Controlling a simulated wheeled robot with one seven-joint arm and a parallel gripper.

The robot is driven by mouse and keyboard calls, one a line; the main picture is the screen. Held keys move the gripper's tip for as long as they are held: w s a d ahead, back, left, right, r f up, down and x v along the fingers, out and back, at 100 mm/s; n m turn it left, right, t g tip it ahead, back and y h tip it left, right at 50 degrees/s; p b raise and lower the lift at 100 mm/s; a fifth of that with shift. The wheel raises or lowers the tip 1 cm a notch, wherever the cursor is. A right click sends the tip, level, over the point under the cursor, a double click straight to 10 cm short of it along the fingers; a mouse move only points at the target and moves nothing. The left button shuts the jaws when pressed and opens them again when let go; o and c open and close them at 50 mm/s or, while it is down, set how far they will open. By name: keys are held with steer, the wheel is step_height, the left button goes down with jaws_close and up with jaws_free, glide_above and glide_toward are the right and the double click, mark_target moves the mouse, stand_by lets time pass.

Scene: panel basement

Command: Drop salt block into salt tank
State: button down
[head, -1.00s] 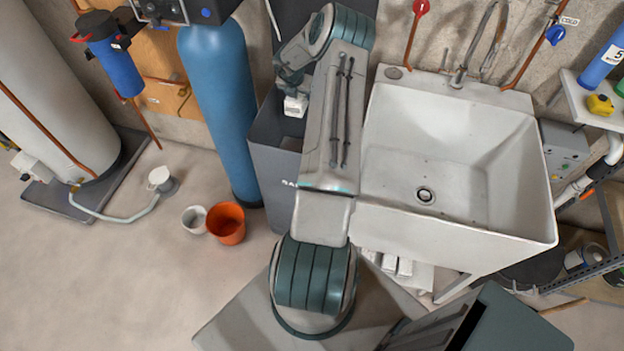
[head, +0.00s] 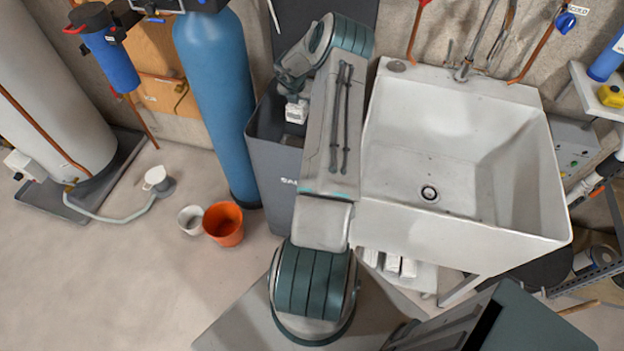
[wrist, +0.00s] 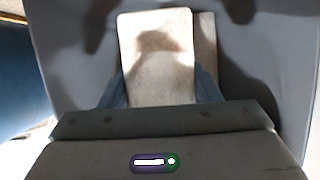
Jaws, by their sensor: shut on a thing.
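The salt tank (head: 272,165) is a tall dark grey bin with an open top, standing between the blue cylinder and the sink; lettering on its front is partly hidden by my arm. My gripper (wrist: 157,88) is shut on the white salt block (wrist: 155,60), with a finger at either side. In the head view the white block (head: 296,112) hangs below my wrist, within the tank's opening. Grey tank walls surround it in the wrist view. Its distance from the tank bottom cannot be told.
A white sink (head: 440,190) stands close right of my arm. The blue cylinder (head: 222,100) is close left of the tank. An orange bucket (head: 223,223) and a small white bucket (head: 192,219) stand on the floor. White packs (head: 392,263) lie under the sink.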

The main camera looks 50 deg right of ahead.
steer(key=shift+r, duration=0.15)
steer(key=shift+c, duration=2)
jaws_free()
steer(key=v, duration=1.3)
steer(key=shift+a+r+b, duration=0.2)
steer(key=shift+r+b, duration=0.1)
steer(key=shift+b, duration=0.1)
